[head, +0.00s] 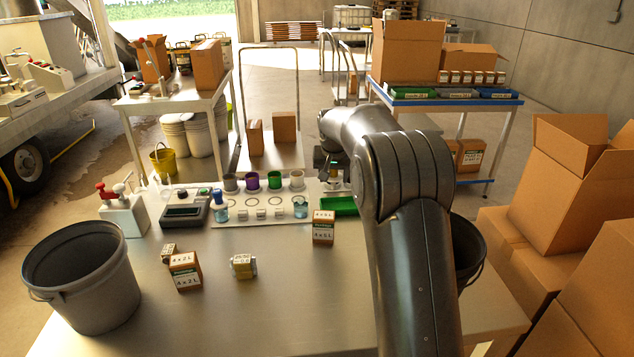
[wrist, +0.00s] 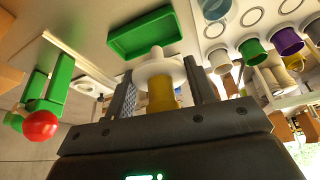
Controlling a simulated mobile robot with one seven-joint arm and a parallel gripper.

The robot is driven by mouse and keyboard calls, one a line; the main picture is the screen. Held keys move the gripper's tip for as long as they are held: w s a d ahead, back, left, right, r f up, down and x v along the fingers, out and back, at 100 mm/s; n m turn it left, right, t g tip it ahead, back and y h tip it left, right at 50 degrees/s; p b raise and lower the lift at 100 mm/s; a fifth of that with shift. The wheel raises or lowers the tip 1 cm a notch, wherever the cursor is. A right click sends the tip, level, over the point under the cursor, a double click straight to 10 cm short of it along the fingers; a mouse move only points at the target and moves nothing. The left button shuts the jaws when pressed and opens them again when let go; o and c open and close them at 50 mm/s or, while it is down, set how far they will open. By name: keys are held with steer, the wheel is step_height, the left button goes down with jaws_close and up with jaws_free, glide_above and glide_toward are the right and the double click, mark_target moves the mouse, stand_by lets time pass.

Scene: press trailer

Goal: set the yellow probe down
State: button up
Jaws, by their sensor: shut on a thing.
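The yellow probe (wrist: 160,95) shows in the wrist view as a yellow body with a white round flange and a pale tip pointing away from me. My gripper (wrist: 160,92) is shut on its yellow body, one finger on each side. In the head view my gripper (head: 331,168) is over the far side of the table, by the right end of the white board (head: 225,219). My arm hides part of that area, and the probe is hard to make out there. The green tray (wrist: 145,32) appears beyond the probe's tip; it also shows in the head view (head: 342,207).
The white board carries coloured cups, including a purple cup (head: 252,181), ring marks and small blocks. Several small boxes (head: 185,272) stand on the table. A grey bucket (head: 82,278) is at left. A red-and-green object (wrist: 40,122) is beside my gripper. The table's front middle is clear.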

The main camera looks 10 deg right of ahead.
steer(key=shift+s+d+r, duration=0.3)
steer(key=shift+d+r, duration=0.1)
steer(key=shift+d, duration=0.2)
steer(key=s+a+f+n+g+y, duration=0.2)
steer(key=s+a+n+g+y, duration=0.25)
steer(key=s+a+n, duration=2.05)
steer(key=s+a+f+m, duration=0.2)
steer(key=s+a, duration=0.1)
steer(key=a, duration=0.2)
steer(key=s+a+f+m, duration=0.2)
steer(key=s+a, duration=0.1)
steer(key=a, duration=0.3)
steer(key=s+a+f+m, duration=0.2)
steer(key=s+a+m, duration=0.1)
steer(key=a, duration=0.2)
steer(key=shift+s+a+f+t+y, duration=0.2)
steer(key=shift+a+f+t+y, duration=0.05)
steer(key=shift+a+f+t, duration=0.1)
steer(key=shift+s+a+f, duration=0.1)
steer(key=shift+a+f, duration=0.2)
steer(key=shift+a, duration=0.15)
steer(key=shift+f, duration=2)
